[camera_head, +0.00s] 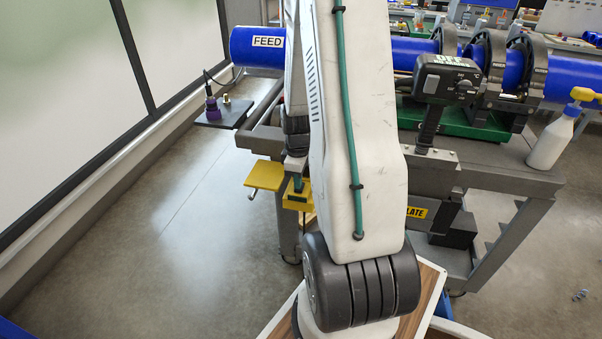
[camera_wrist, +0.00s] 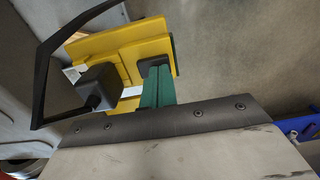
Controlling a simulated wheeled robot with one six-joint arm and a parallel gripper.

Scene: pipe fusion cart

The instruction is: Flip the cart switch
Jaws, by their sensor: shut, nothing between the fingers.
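A yellow box-like fitting (camera_head: 265,175) is on the cart's near left side in the head view, partly hidden by my arm. In the wrist view the yellow fitting (camera_wrist: 110,50) carries a grey block (camera_wrist: 100,86) and a large bent black bar (camera_wrist: 45,70). Which part is the cart switch I cannot tell for sure. My gripper (camera_wrist: 158,75), with green fingers, is shut and empty, close over the yellow fitting; whether it touches is unclear. In the head view my gripper (camera_head: 298,185) is mostly behind my arm.
The cart (camera_head: 510,178) carries blue pipes (camera_head: 570,78) in clamps. A white bottle (camera_head: 552,142) stands on the right corner. The floor (camera_head: 200,230) at left is clear, beside a glazed wall.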

